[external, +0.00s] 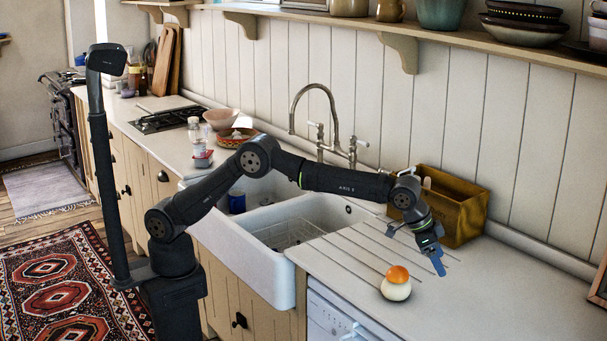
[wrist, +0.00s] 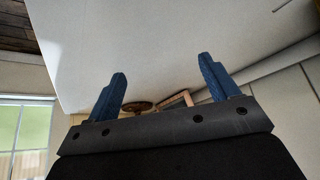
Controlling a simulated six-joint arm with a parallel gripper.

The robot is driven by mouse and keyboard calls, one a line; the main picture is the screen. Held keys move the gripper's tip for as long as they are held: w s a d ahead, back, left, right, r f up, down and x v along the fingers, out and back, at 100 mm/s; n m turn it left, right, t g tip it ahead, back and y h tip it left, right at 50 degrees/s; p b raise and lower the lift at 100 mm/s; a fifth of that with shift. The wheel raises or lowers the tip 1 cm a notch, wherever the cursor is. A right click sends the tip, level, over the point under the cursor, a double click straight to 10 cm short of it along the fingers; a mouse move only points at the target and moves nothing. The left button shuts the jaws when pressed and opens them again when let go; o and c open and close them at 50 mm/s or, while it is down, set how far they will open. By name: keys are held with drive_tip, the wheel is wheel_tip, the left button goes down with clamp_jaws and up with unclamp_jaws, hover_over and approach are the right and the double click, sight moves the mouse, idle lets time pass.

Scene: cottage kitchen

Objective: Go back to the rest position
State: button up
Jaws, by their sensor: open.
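My gripper (external: 438,262) is over the right counter, in front of the wooden box and to the right of an orange-and-white round object. Its blue fingers point down toward the counter. In the wrist view my gripper (wrist: 162,88) shows two blue fingers spread wide apart, with nothing between them. The arm reaches out from its base at the left, across the sink.
The orange-and-white object (external: 396,284) stands on the drainer edge. A wooden box (external: 462,216) stands behind the gripper. The white sink (external: 262,262) and tall tap (external: 318,92) lie under and behind the arm. The counter right of the gripper is clear.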

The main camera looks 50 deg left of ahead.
drive_tip(key=w+a+f, duration=0.1)
drive_tip(key=w+f, duration=0.3)
drive_tip(key=w, duration=0.3)
drive_tip(key=shift+f, duration=0.15)
drive_tip(key=s+a+r, duration=0.1)
drive_tip(key=s+r, duration=0.3)
drive_tip(key=s, duration=0.3)
drive_tip(key=s+a+r+m, duration=0.1)
drive_tip(key=s+r, duration=0.3)
drive_tip(key=s, duration=0.4)
drive_tip(key=shift+g, duration=0.3)
drive_tip(key=shift+w, duration=0.1)
